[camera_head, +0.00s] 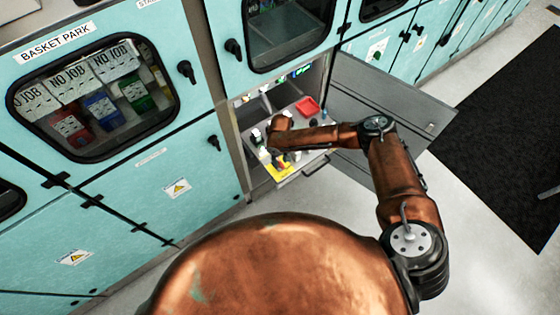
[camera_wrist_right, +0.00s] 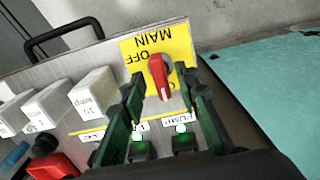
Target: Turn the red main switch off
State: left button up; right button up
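The red main switch (camera_wrist_right: 160,78) sits on a yellow plate (camera_wrist_right: 180,42) marked MAIN and OFF, which appears upside down in the right wrist view. Its red handle stands roughly upright in that picture, slightly tilted, with the OFF label to its left. My right gripper (camera_wrist_right: 163,88) is open, with one dark green finger on each side of the switch. I cannot tell whether either finger touches it. In the head view my right gripper (camera_head: 272,152) is over the pulled-out panel, by the yellow plate (camera_head: 279,172). My left gripper is not in view.
White blocks (camera_wrist_right: 94,92), a red part (camera_wrist_right: 52,166) and green buttons (camera_wrist_right: 183,143) sit on the panel near the fingers. An open grey door (camera_head: 400,95) stands to the right. Teal cabinets line the left.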

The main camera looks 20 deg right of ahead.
grip_shut()
